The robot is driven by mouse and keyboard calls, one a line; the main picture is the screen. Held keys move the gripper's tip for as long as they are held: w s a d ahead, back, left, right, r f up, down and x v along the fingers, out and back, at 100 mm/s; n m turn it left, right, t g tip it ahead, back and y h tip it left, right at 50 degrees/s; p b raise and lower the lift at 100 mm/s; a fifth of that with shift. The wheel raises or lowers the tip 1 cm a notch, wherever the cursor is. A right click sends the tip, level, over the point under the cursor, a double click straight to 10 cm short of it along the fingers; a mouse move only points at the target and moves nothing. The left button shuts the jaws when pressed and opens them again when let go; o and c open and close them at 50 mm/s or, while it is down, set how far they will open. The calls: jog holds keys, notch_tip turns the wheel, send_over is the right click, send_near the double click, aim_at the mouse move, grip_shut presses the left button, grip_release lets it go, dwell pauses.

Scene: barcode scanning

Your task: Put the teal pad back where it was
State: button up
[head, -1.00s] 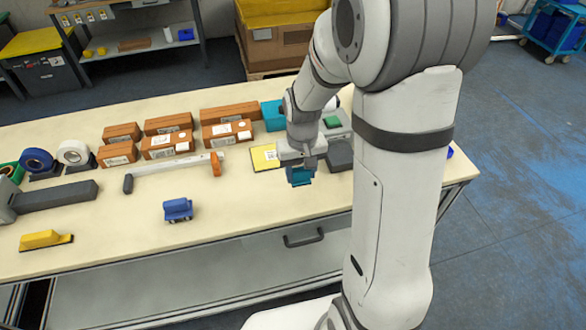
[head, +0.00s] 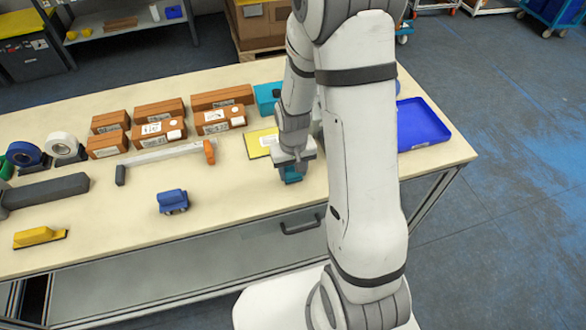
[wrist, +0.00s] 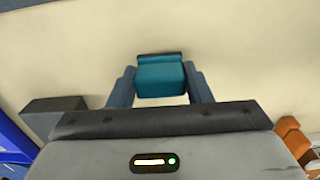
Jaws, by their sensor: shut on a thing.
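The teal pad (head: 291,174) is between the fingers of my gripper (head: 292,167), near the front edge of the table. In the wrist view the pad (wrist: 160,78) shows as a teal block with a dark far edge, and both fingers of my gripper (wrist: 159,85) close on its sides. I cannot tell whether the pad touches the tabletop.
A yellow card (head: 260,143) lies just behind my gripper. A blue tray (head: 424,125) is at the right end. Brown boxes (head: 160,132) stand behind. Tabletop (head: 235,185) left of my gripper is clear.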

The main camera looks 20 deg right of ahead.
aim_at(293, 169)
jog(key=shift+s+f, duration=0.1)
jog(key=shift+f, duration=0.05)
jog(key=shift+f, duration=0.25)
jog(key=o, duration=1)
jog(key=shift+r, duration=0.15)
jog(key=shift+o, duration=0.2)
notch_tip(293, 169, up, 12)
jog(key=s+r+t, duration=0.3)
jog(key=s+r, duration=0.9)
jog(key=s, duration=0.2)
jog(key=shift+s+r+b, duration=0.2)
jog(key=shift+r+b, duration=0.05)
jog(key=shift+b, duration=0.2)
